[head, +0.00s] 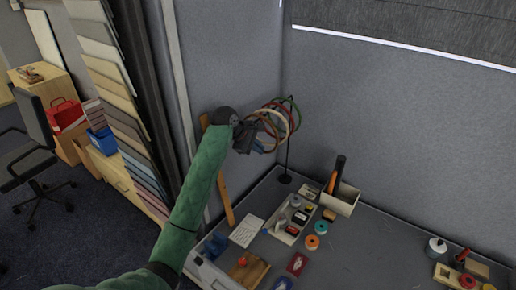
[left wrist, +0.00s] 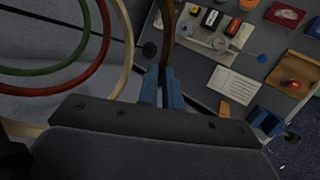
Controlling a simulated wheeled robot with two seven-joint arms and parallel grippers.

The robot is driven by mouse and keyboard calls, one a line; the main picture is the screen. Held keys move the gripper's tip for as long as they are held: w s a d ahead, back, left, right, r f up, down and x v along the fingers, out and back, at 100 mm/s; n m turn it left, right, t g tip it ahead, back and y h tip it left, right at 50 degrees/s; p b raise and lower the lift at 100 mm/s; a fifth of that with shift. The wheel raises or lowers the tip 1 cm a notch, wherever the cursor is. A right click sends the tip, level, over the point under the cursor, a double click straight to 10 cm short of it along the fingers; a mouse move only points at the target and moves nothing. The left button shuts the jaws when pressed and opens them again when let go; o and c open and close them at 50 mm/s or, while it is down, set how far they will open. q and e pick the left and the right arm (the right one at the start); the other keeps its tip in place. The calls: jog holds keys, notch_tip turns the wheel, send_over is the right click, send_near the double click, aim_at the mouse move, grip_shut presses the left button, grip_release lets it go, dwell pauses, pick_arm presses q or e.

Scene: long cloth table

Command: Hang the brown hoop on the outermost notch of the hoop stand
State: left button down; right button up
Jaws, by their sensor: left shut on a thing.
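My left gripper (head: 262,137) is at the end of the green arm, beside the hoops at the top of the stand. In the left wrist view its blue fingers (left wrist: 161,92) are shut on the brown hoop (left wrist: 167,38), which shows there as a narrow curved strip. The hoop stand (head: 288,152) is a thin black post on a round base (head: 285,178), near the back corner of the table. Red, green and cream hoops (head: 294,121) are around its top. The notches are too small to make out, and the brown hoop overlaps the others in the head view.
The grey table (head: 365,245) holds a tray of small items (head: 281,230), an open box (head: 345,207) with dark and orange things, a white keypad-like sheet (head: 246,231) and tape rolls (head: 312,242). Grey partition walls (head: 390,120) stand close behind the stand.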

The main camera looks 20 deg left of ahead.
dwell(0.3)
pick_arm(q)
jog(key=c, duration=1.5)
grip_release()
